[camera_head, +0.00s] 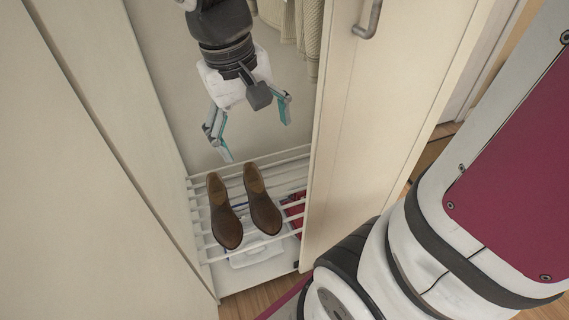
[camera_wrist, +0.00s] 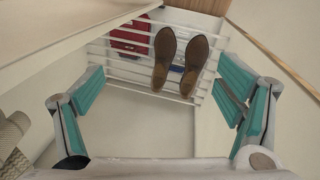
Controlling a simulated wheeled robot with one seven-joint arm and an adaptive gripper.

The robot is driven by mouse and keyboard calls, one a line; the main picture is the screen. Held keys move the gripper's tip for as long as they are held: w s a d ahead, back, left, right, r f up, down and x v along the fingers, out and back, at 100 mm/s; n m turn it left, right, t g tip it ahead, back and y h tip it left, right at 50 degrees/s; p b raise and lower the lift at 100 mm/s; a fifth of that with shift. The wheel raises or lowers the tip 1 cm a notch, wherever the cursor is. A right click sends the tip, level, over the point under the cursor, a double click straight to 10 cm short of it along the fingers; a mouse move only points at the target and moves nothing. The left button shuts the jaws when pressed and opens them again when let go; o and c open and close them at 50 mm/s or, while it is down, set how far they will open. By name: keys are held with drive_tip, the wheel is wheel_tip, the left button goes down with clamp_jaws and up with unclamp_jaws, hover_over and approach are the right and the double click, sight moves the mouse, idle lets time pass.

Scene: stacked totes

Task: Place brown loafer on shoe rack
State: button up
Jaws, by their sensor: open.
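Two brown loafers stand side by side on the white-barred shoe rack (camera_head: 290,181) inside a wardrobe. In the head view, the left loafer (camera_head: 223,215) and the right loafer (camera_head: 261,202) are upright, toes toward the front. Both loafers (camera_wrist: 164,56) (camera_wrist: 194,66) also show in the wrist view, between and beyond the fingers. My gripper (camera_head: 257,141) is open and empty, above and behind the loafers and apart from them. Its two teal-padded fingers are spread wide in the wrist view (camera_wrist: 165,78).
An open wardrobe door (camera_head: 365,130) with a metal handle stands right of the rack, and a pale panel (camera_head: 60,150) on the left. Clothes (camera_head: 309,30) hang at the back. A white container (camera_head: 258,252) and a red item (camera_head: 294,210) lie below the bars.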

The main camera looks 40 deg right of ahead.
drive_tip(key=s+a+r+n+y, duration=0.1)
drive_tip(key=s+a+r+y, duration=0.1)
drive_tip(key=s, duration=1.5)
drive_tip(key=shift+s+a+n, duration=0.3)
drive_tip(key=shift+a+n, duration=0.1)
drive_tip(key=shift+a, duration=0.2)
